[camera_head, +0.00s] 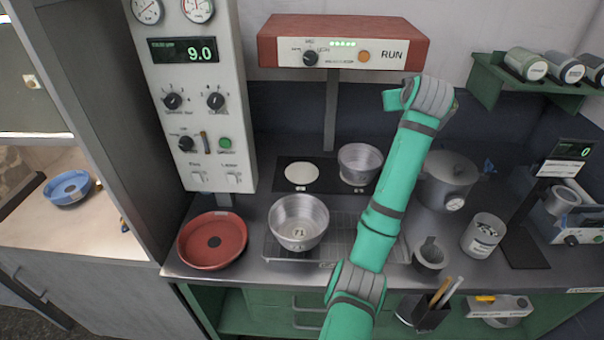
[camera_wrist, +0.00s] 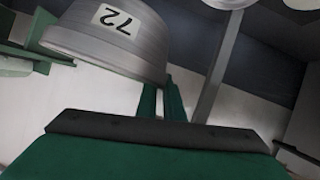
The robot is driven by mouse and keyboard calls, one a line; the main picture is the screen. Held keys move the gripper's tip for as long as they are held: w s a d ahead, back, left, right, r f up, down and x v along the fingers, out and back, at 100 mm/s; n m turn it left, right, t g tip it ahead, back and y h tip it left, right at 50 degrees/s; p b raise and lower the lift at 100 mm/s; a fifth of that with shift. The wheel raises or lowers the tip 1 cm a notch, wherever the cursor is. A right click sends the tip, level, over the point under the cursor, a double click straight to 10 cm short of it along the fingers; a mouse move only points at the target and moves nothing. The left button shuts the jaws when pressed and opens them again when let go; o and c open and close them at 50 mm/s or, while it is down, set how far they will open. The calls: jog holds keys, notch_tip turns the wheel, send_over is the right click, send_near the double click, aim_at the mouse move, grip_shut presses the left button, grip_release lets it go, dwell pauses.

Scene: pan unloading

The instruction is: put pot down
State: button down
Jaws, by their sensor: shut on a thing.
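A grey metal pot marked 72 fills the upper left of the wrist view (camera_wrist: 112,38), upside down there. It appears to be the pot at the back beside my arm in the head view (camera_head: 359,160). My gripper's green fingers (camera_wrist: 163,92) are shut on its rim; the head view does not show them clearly. The pot is over the right part of a black hot plate (camera_head: 318,182), right of a pale round disc (camera_head: 302,174). I cannot tell whether it touches the plate.
Another metal pot (camera_head: 298,222) stands on a wire rack (camera_head: 345,250) in front. A red round dish (camera_head: 212,241) is at left. A lidded pot (camera_head: 448,180), a jar (camera_head: 482,236) and a small grey cup (camera_head: 430,256) stand right of my arm. A post under the RUN box (camera_head: 342,42) rises behind.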

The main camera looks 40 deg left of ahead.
jog(key=s+a+f+n+g+y, duration=0.2)
jog(key=s+a+f+n, duration=0.15)
jog(key=a, duration=0.45)
jog(key=s+a+f+n+g+y, duration=0.25)
jog(key=a+f, duration=0.25)
jog(key=a, duration=0.4)
jog(key=n+g+y, duration=0.3)
jog(key=n+g, duration=0.2)
jog(key=g, duration=0.1)
send_over(289, 183)
notch_tip(289, 183, down, 8)
jog(key=shift+t+h, duration=0.25)
notch_tip(289, 183, down, 10)
jog(key=shift+a+r, duration=0.1)
jog(key=shift+r, duration=0.15)
jog(key=c, duration=1.9)
grip_release()
jog(key=shift+o, duration=0.2)
jog(key=v, duration=1.2)
